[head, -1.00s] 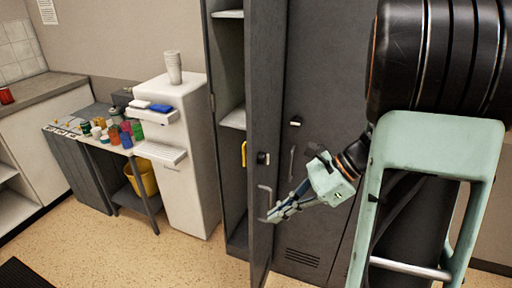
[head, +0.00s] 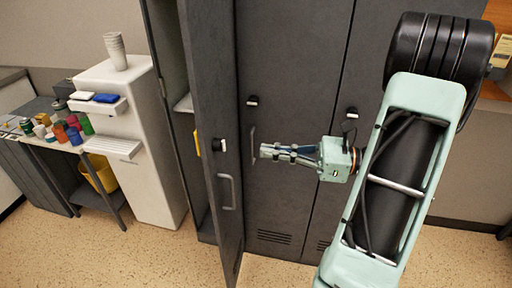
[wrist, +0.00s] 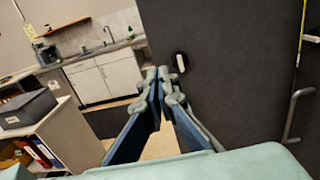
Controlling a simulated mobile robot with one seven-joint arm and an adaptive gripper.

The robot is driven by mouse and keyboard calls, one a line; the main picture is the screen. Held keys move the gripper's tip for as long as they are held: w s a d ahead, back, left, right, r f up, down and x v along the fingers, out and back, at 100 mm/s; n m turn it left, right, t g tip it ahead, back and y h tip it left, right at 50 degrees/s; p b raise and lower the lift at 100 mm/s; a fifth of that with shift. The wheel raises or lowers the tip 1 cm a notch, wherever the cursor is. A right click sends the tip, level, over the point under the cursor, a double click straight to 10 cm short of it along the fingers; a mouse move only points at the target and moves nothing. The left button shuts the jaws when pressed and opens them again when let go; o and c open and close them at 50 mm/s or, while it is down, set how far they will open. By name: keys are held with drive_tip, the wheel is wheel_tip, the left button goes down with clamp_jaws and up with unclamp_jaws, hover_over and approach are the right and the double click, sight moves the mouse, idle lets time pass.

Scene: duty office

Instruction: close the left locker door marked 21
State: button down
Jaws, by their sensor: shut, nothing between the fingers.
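The left locker door (head: 208,150) stands open, swung out toward me, with its locker interior showing to its left. Its black-and-white lock (head: 219,146) and bar handle (head: 228,191) are on the outer face. I cannot read a number on it. My gripper (head: 263,151) is shut and empty, to the right of the open door, in front of the closed neighbouring door. A gap shows between fingertips and open door in the head view. In the wrist view the fingertips (wrist: 158,75) overlap the door's free edge (wrist: 215,60) beside its lock (wrist: 180,62).
Closed locker doors (head: 290,130) stand right of the open one, with a handle (head: 253,145) behind my fingertips. A white water dispenser (head: 140,150) with cups stands left of the lockers. Floor (head: 110,250) in front is clear.

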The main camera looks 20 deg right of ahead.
sight(208, 145)
drive_tip(key=p+x, duration=0.1)
drive_tip(key=x, duration=1.1)
drive_tip(key=shift+a, duration=0.2)
drive_tip(key=shift+a, duration=0.1)
